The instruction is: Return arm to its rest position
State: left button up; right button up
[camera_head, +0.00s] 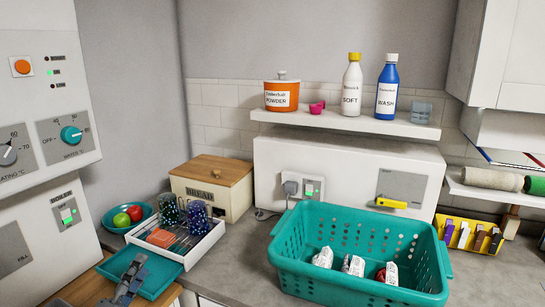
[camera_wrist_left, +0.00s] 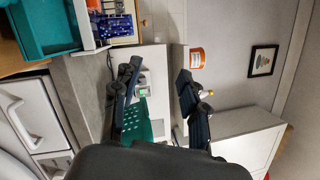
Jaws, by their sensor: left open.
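My left gripper (camera_head: 128,280) shows at the lower left of the head view, dark grey, in front of the teal tray (camera_head: 163,275). In the left wrist view its two black fingers (camera_wrist_left: 160,95) stand wide apart with nothing held between them. The wrist picture is turned on its side. My right gripper is in neither view.
A teal laundry basket (camera_head: 400,282) with white items stands on the grey counter (camera_head: 235,265). A white tray (camera_head: 205,247) with dark patterned cups, a bread box (camera_head: 212,185) and a fruit bowl (camera_head: 118,228) are at left. A shelf (camera_head: 345,122) holds bottles and an orange pot (camera_head: 281,92).

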pick_arm(q)
jog(key=s+a+f+n+g+y, duration=0.1)
jog(key=s+f+n+g+y, duration=0.7)
jog(key=s+f+n, duration=0.8)
jog(key=s+d+f+n+g+h, duration=0.3)
jog(key=s+d+f+g, duration=0.15)
jog(key=s, duration=0.25)
jog(key=s+d+f+n+g+h, duration=0.2)
jog(key=s+d+f+g+h, duration=0.15)
jog(key=s+d, duration=0.2)
jog(key=s+f+g+y, duration=0.1)
jog(key=s+f+g, duration=0.15)
jog(key=f, duration=2.55)
jog(key=s+a+f, duration=0.3)
jog(key=s+f, duration=1.1)
jog(key=s, duration=0.2)
jog(key=shift+s, duration=0.3)
